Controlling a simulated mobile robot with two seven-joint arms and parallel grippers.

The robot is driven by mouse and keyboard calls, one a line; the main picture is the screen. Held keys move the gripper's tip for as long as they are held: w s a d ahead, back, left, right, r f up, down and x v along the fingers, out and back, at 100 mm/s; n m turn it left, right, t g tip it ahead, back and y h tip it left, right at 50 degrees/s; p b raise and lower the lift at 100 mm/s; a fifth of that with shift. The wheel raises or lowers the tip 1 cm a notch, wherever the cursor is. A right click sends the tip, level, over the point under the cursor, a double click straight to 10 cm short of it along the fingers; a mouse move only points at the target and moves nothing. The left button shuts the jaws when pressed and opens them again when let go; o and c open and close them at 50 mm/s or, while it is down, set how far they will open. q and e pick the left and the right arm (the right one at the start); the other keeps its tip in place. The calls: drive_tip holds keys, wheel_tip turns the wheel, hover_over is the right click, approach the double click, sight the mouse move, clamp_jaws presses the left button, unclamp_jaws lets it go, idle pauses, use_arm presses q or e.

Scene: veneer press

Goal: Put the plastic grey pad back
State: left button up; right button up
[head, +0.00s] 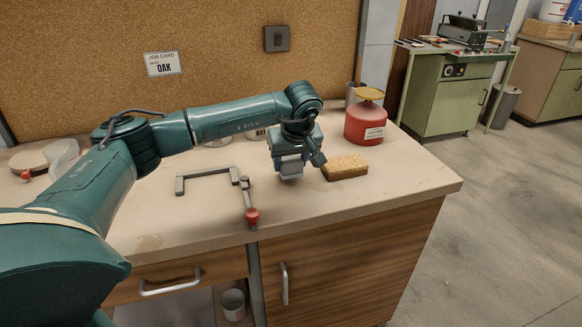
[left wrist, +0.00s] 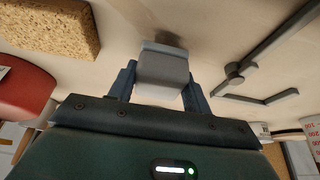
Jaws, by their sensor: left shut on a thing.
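The plastic grey pad (head: 291,166) is a small light grey block held in my left gripper (head: 292,172). The left gripper points down over the bench, between a clamp and a sponge. In the left wrist view the grey pad (left wrist: 162,72) sits between the two fingers of the gripper (left wrist: 163,85), which are shut on it. A shadow lies on the bench just beyond the pad; I cannot tell whether the pad touches the bench. My right gripper is not in view.
A grey clamp with a red knob (head: 252,215) lies left of the gripper. A yellow sponge (head: 345,167) lies close on the right, with a red can (head: 365,125) behind it. The bench (head: 400,178) is clear toward its right front corner.

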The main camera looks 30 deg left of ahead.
use_arm(q)
wheel_tip(320, 180, down, 2)
drive_tip(key=shift+f, duration=0.1)
drive_tip(key=o, duration=0.9)
